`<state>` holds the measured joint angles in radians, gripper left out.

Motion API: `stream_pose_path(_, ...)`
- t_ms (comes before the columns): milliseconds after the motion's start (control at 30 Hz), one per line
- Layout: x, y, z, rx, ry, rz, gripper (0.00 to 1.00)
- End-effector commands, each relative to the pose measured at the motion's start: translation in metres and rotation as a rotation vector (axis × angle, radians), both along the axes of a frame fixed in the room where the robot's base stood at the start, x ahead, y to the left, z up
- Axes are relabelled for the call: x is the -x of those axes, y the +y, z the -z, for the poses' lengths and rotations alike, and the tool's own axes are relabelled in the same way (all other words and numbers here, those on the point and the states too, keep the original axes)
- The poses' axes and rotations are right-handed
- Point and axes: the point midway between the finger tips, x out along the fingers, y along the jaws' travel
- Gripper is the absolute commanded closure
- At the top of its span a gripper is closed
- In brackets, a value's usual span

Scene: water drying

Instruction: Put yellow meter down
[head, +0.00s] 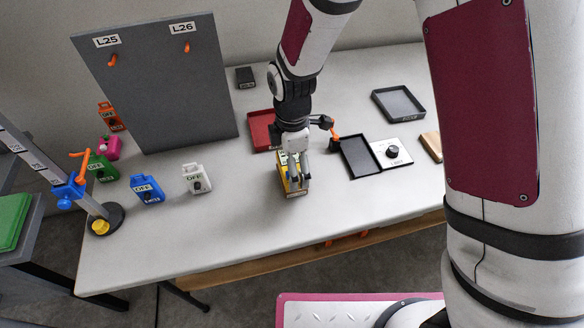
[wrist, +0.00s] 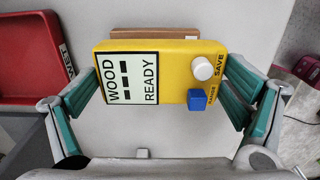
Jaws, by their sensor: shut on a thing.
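The yellow meter (wrist: 175,62) sits between the fingers of my gripper (wrist: 165,95) in the wrist view. Its display reads "WOOD" and "READY", with a white knob and a blue button beside it. The green finger pads press at its two short ends. In the head view the yellow meter (head: 284,172) is partly hidden by my gripper (head: 294,185), over the middle of the table. A brown wooden block (wrist: 155,33) shows just behind the meter in the wrist view. I cannot tell whether the meter touches the block or the table.
A red tray (head: 261,128) lies behind my gripper, and a black tray (head: 361,157) with a dial plate (head: 391,153) lies to the right. White (head: 197,179) and blue (head: 147,190) "OFF" meters stand to the left. The table's front middle (head: 240,230) is clear.

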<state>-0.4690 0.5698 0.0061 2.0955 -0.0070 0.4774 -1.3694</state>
Motion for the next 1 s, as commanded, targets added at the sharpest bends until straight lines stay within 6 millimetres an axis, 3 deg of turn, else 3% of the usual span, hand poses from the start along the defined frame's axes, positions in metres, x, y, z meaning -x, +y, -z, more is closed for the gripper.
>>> stream_pose_path(167,0.001,0.0,0.022,0.0,0.001,-0.001,0.44)
stream_pose_path(533,0.0,0.0,0.026,0.0,0.0,-0.001,0.44)
stream_pose_path(567,0.0,0.0,0.026,0.0,0.0,-0.001,0.03)
stream_pose_path(1000,0.001,0.0,0.022,0.0,-0.001,-0.001,0.0)
